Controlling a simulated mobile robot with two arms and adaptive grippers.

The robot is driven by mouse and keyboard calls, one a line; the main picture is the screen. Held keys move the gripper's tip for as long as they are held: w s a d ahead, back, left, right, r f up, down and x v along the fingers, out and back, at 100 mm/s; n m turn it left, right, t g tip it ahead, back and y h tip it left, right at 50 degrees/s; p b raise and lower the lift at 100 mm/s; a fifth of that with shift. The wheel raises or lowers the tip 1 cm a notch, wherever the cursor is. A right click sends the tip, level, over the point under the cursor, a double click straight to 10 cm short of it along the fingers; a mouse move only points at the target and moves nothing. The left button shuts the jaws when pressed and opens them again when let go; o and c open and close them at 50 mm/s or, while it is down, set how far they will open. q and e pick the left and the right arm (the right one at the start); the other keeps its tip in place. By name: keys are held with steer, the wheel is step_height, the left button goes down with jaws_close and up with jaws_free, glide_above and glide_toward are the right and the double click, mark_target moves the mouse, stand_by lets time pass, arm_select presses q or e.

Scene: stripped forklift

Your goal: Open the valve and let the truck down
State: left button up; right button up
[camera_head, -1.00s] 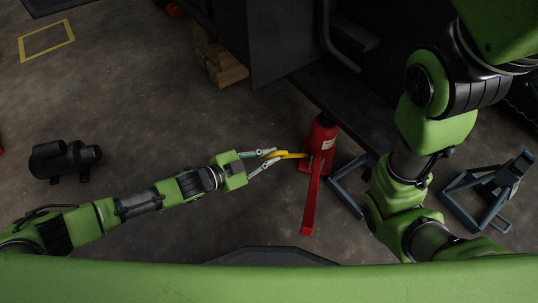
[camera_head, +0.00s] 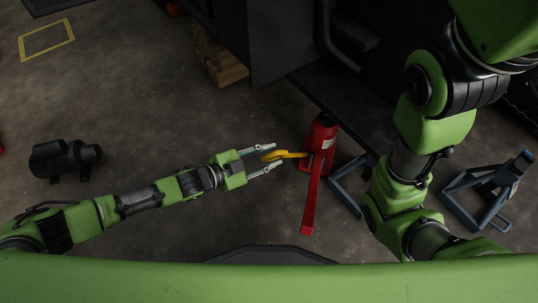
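A red bottle jack (camera_head: 321,137) stands upright on the floor beside the dark truck body (camera_head: 282,40), with a long red handle (camera_head: 311,200) sloping down toward me. A yellow valve lever (camera_head: 284,155) sticks out from the jack's left side. My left gripper (camera_head: 269,158) is open, its two fingertips apart on either side of the yellow lever's outer end; I cannot tell if either touches it. My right arm (camera_head: 405,165) hangs at the right; its gripper is not visible.
Two blue-grey stands (camera_head: 490,190) (camera_head: 350,185) are on the floor right of the jack. Wooden blocks (camera_head: 222,62) lie by the truck. A black motor-like part (camera_head: 64,159) lies at the left.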

arm_select(q)
steer(key=v, duration=1.2)
